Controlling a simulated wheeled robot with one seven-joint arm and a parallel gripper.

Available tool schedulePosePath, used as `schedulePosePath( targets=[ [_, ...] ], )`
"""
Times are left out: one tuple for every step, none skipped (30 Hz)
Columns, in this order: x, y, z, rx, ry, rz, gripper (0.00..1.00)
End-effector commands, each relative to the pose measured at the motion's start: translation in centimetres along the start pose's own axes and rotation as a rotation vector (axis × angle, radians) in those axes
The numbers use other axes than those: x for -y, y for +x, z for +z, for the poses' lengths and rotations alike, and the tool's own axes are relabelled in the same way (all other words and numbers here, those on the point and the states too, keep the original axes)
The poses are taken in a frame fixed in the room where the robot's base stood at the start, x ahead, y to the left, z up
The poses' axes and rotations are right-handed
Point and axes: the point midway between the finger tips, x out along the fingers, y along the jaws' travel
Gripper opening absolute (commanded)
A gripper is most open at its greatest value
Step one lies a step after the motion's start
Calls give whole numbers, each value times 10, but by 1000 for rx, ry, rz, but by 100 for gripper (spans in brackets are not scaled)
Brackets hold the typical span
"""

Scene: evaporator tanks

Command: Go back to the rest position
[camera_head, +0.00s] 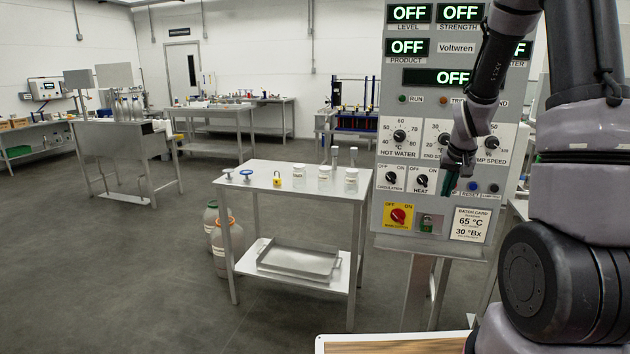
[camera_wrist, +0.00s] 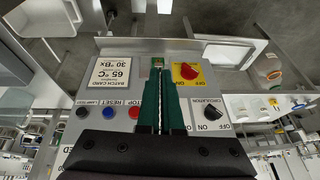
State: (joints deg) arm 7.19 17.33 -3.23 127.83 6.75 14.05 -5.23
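My gripper (camera_head: 458,172) hangs in front of the lower part of the grey control panel (camera_head: 392,215), near its row of buttons. In the wrist view my gripper (camera_wrist: 162,72) points at the panel, with its two green fingers side by side and only a thin line between them. It looks shut, with nothing visible held. The panel displays (camera_head: 410,13) read OFF. My arm covers part of the panel's right side.
A steel table (camera_head: 262,168) with jars, blue-handled valves and a yellow padlock (camera_head: 277,179) stands left of the panel. Two drums (camera_head: 227,245) stand beside it. A wooden-topped surface (camera_head: 390,345) is at the bottom edge. Open floor (camera_head: 120,270) lies to the left.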

Motion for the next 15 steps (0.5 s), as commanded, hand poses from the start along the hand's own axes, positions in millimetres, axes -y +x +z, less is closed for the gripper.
schedulePosePath(
  targets=[
    [6, -18, -1, -13, 4, -12, 2],
    [9, -28, -1, -18, 7, -18, 2],
    [13, -44, 1, -24, 12, -29, 2],
    [17, -56, 2, -30, 16, -37, 2],
    [20, -70, 4, -37, 20, -46, 2],
    [25, -88, 8, -45, 25, -59, 2],
    [29, -102, 11, -50, 30, -70, 2],
    [32, -116, 15, -55, 34, -80, 2],
    [37, -134, 22, -61, 40, -94, 2],
    [40, -147, 26, -67, 44, -104, 2],
    [42, -160, 31, -72, 48, -113, 2],
    [45, -176, 39, -78, 52, -126, 2],
    [47, -188, 46, -82, 56, -136, 2],
    [49, -200, 52, -87, 59, -147, 2],
    [52, -215, 62, -92, 63, -160, 2]
  ],
)
